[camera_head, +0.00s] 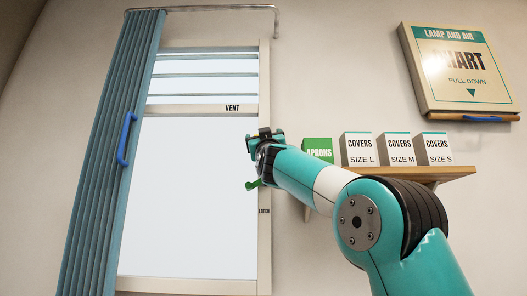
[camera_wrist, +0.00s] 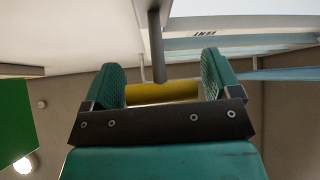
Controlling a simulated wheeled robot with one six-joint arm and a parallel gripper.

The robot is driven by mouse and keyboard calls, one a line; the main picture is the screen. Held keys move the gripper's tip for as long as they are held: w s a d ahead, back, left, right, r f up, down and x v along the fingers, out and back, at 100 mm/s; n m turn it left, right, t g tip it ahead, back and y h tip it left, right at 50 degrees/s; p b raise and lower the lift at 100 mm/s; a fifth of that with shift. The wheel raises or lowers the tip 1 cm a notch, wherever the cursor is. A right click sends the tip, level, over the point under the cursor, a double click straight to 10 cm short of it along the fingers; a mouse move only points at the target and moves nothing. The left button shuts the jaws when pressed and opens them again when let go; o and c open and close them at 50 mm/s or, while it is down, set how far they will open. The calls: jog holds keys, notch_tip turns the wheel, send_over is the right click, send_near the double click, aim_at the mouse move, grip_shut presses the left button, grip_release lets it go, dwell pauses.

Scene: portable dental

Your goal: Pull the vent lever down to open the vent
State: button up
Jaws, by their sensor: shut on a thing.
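The vent (camera_head: 205,84) is a slatted strip at the top of the window, above a bar marked VENT. In the wrist view, the lever shows as a yellow crosswise grip (camera_wrist: 165,91) on a dark grey rod (camera_wrist: 156,45). My gripper (camera_wrist: 160,78) is shut on the yellow grip, with one teal finger at each end of it. In the head view my gripper (camera_head: 264,138) is at the right side of the window frame, just below the vent bar, and hides the lever there.
A green latch handle (camera_head: 253,185) sits on the frame just below my gripper. A blue curtain (camera_head: 110,140) with a blue handle hangs left. To the right, a shelf (camera_head: 425,174) holds a green aprons box (camera_head: 318,151) and white cover boxes (camera_head: 396,150), below a wall chart (camera_head: 458,68).

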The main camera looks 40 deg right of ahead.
jog(key=shift+d+f+t+h+b, duration=0.15)
jog(key=shift+f+t+h+b, duration=0.15)
jog(key=shift+f+t+b, duration=0.25)
jog(key=shift+w+d+f+b, duration=0.1)
jog(key=shift+w+f+b, duration=0.15)
jog(key=shift+b, duration=0.2)
jog(key=o, duration=1.1)
jog(key=shift+d, duration=0.1)
jog(key=shift+s, duration=0.1)
jog(key=b+v, duration=0.4)
jog(key=v, duration=0.3)
jog(key=shift+s+a+b, duration=0.15)
jog(key=shift+a+b, duration=0.05)
jog(key=shift+b, duration=0.2)
jog(key=shift+f, duration=0.1)
